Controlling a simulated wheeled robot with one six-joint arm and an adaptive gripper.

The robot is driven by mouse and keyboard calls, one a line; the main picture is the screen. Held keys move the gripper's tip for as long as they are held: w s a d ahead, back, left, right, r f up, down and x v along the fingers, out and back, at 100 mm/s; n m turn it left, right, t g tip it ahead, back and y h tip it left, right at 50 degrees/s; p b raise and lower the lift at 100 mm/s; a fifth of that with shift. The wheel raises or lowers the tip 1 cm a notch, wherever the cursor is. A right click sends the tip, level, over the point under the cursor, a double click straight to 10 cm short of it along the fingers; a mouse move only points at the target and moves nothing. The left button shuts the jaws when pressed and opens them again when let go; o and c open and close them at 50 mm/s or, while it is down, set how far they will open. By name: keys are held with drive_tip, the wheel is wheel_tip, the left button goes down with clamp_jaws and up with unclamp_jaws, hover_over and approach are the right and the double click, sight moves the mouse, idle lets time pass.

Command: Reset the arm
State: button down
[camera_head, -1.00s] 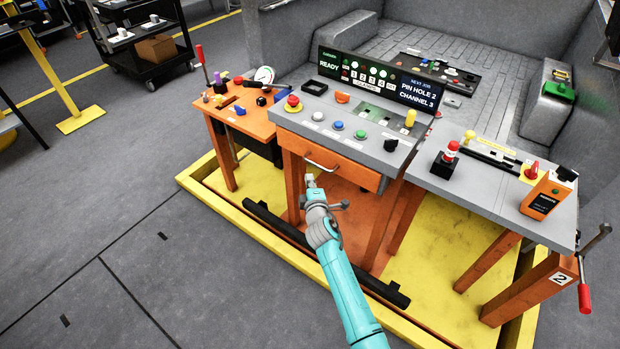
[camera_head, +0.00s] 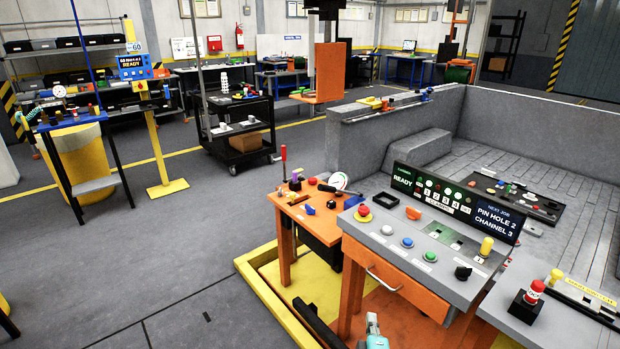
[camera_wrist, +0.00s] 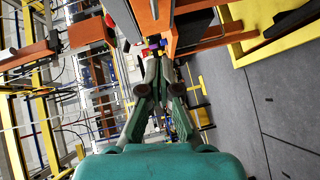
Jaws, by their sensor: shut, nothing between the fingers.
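My gripper (camera_wrist: 158,68) shows in the wrist view, where its two dark fingers run forward from the teal wrist and come together. It is shut and nothing shows between the fingertips. In the head view only a small grey and teal part of my arm shows at the bottom edge, in front of the orange control desk (camera_head: 400,293). The fingertips cannot be made out there. In the wrist view orange table parts lie close beyond and beside the fingers, and I cannot tell the exact gap.
The grey control panel (camera_head: 425,262) carries several buttons. A smaller orange table (camera_head: 300,217) stands left of it, on a yellow-edged platform (camera_head: 262,290). A black cart (camera_head: 240,130) and a yellow post (camera_head: 158,145) stand farther back. Open grey floor (camera_head: 120,255) lies at left.

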drive_tip(key=s+a+f+m+y, duration=0.1)
drive_tip(key=s+f+m, duration=0.2)
drive_tip(key=s, duration=1.2)
drive_tip(key=s+a+f+m+y, duration=0.1)
drive_tip(key=s+f+m, duration=0.15)
drive_tip(key=s, duration=1.15)
drive_tip(key=s+r+m, duration=0.4)
drive_tip(key=s+r, duration=0.4)
drive_tip(key=s, duration=0.3)
drive_tip(key=s+r+m+g, duration=0.1)
drive_tip(key=s+r+m, duration=0.3)
drive_tip(key=s+r, duration=0.3)
drive_tip(key=s, duration=0.5)
drive_tip(key=shift+s+r+m+y, duration=0.3)
drive_tip(key=shift+r+m, duration=0.05)
drive_tip(key=shift+d, duration=0.25)
